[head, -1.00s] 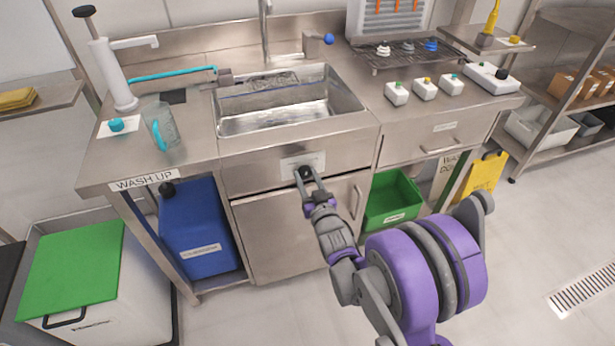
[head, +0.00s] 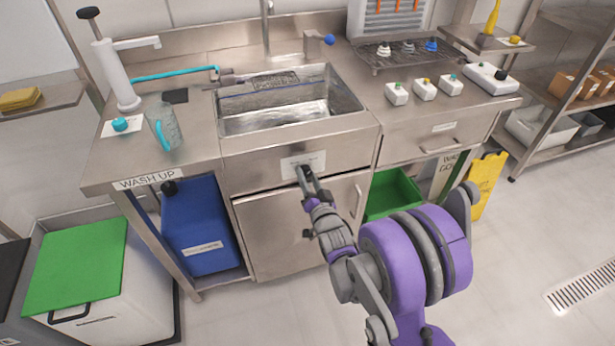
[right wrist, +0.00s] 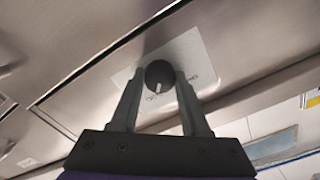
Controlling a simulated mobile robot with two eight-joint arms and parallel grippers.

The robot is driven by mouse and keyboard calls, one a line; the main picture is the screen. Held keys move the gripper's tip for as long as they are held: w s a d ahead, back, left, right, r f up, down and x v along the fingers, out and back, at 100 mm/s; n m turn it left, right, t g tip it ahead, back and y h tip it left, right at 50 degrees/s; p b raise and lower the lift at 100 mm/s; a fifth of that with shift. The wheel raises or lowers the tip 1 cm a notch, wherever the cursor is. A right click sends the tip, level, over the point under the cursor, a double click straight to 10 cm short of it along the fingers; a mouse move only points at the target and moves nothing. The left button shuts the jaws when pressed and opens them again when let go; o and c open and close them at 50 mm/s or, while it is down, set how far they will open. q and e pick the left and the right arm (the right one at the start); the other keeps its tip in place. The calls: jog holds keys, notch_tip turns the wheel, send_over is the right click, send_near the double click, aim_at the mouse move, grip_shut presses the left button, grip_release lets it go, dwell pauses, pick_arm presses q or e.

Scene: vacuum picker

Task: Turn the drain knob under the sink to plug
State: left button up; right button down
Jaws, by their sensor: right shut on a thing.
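The drain knob is a round black knob with a white pointer line; it shows in the right wrist view (right wrist: 160,75). It sits on a pale label plate (head: 290,163) on the sink's front panel. The label's small words are too blurred to read. My right gripper (head: 305,172) is at the knob; in the right wrist view its fingers (right wrist: 160,88) stand on either side, shut on the knob. In the head view the fingers mostly hide the knob. The sink basin (head: 232,123) above has a wet-looking, shiny floor. My left gripper is not in view.
A cabinet door (head: 270,235) with a handle lies below the panel. A blue canister (head: 203,225) and a green crate (head: 392,195) stand on either side under the counter. A glass jug (head: 165,128) is on the counter at left.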

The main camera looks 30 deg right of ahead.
dwell(0.3)
jog(key=shift+c, duration=1.9)
grip_release()
jog(key=v, duration=1.1)
jog(key=shift+w+f, duration=0.1)
